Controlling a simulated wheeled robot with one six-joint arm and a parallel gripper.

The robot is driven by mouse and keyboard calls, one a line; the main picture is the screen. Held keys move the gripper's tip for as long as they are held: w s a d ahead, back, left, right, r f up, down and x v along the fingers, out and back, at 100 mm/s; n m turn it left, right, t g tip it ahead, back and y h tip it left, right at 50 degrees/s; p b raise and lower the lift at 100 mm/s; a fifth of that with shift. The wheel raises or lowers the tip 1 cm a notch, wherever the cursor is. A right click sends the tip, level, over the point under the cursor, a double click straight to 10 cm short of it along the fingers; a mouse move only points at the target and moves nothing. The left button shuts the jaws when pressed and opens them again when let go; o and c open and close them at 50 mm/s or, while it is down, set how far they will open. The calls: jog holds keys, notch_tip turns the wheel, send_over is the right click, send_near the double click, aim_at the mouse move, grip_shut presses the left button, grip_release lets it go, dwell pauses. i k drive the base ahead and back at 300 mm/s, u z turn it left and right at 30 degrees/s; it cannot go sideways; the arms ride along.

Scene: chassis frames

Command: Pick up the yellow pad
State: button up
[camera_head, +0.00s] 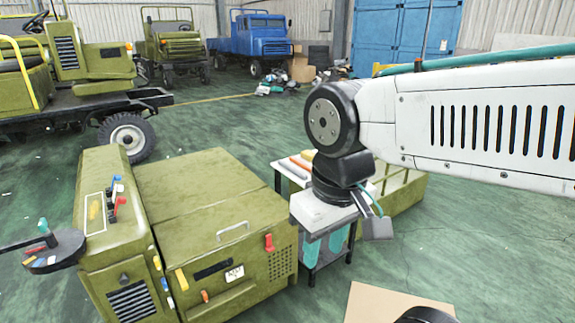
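Several small coloured pieces lie on a small white-topped table (284,171) in the middle of the view, partly hidden behind my arm. A pale yellow piece (309,154), which looks like the yellow pad, shows at the table's far side, next to orange-red strips (294,165). My wrist covers part of this area. My gripper (325,248) points down in front of the table, nearer the camera than the yellow piece. Its two teal fingers look apart, with nothing visible between them. Their exact height over the table's lower shelf cannot be told.
A green machine housing (215,205) with coloured levers and small yellow parts stands left of my gripper. A green open-sided crate (403,197) stands behind my wrist. A brown flat sheet (385,302) lies at the front. Green floor (490,260) is clear at right; vehicles stand behind.

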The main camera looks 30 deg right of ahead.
aim_at(308, 156)
jog(key=z, duration=0.65)
jog(key=i, duration=0.5)
jog(key=z, duration=1.2)
jog(key=i, duration=0.7)
jog(key=z, duration=0.45)
jog(key=i, duration=1.1)
jog(key=u, duration=0.45)
jog(key=i, duration=0.7)
jog(key=u, duration=1.25)
jog(key=i, duration=0.55)
jog(key=u, duration=0.6)
